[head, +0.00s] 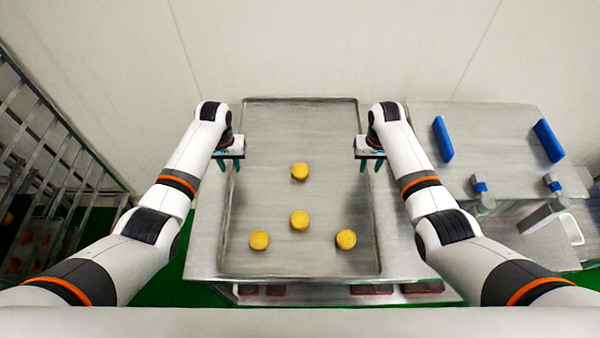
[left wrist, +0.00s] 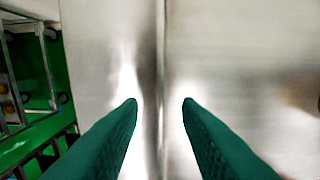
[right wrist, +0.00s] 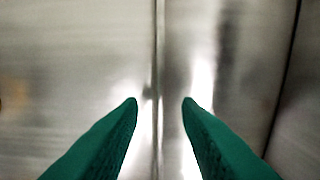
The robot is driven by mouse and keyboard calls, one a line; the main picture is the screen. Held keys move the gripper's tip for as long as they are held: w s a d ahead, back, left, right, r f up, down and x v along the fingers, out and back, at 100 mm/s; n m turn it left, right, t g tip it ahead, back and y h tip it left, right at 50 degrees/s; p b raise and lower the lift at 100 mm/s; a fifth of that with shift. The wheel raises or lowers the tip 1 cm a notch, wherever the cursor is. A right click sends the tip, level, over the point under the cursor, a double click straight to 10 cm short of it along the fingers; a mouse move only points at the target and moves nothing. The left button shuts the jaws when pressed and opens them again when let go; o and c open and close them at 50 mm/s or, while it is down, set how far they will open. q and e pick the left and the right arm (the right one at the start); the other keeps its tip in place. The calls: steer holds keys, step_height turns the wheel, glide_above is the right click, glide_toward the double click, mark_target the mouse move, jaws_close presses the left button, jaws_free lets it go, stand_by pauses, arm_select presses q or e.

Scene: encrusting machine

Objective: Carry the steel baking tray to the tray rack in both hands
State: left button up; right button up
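The steel baking tray (head: 270,190) lies flat on a steel table, with several round yellow pieces (head: 299,220) on it. My left gripper (head: 229,164) is at the tray's left rim, and my right gripper (head: 371,164) is at its right rim. In the left wrist view the green fingers (left wrist: 160,103) are apart, with the tray's rim running between them. In the right wrist view the fingers (right wrist: 160,103) are likewise apart, with the rim between them. The tray rack (head: 50,160) is the metal frame at the far left; its lower part holds dark trays.
The steel table (head: 400,240) extends past both sides of the tray. A machine top with blue blocks (head: 443,139) and blue-capped fittings (head: 481,188) stands to the right. A pale wall (head: 300,50) is behind. Green floor (head: 165,285) shows between rack and table.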

arm_select(q)
steer(key=shift+f, duration=0.65)
arm_select(e)
steer(key=shift+f, duration=0.65)
arm_select(q)
steer(key=shift+c, duration=0.3)
arm_select(e)
steer(key=shift+c, duration=0.3)
arm_select(q)
jaws_close()
arm_select(e)
jaws_close()
steer(key=shift+r, duration=0.1)
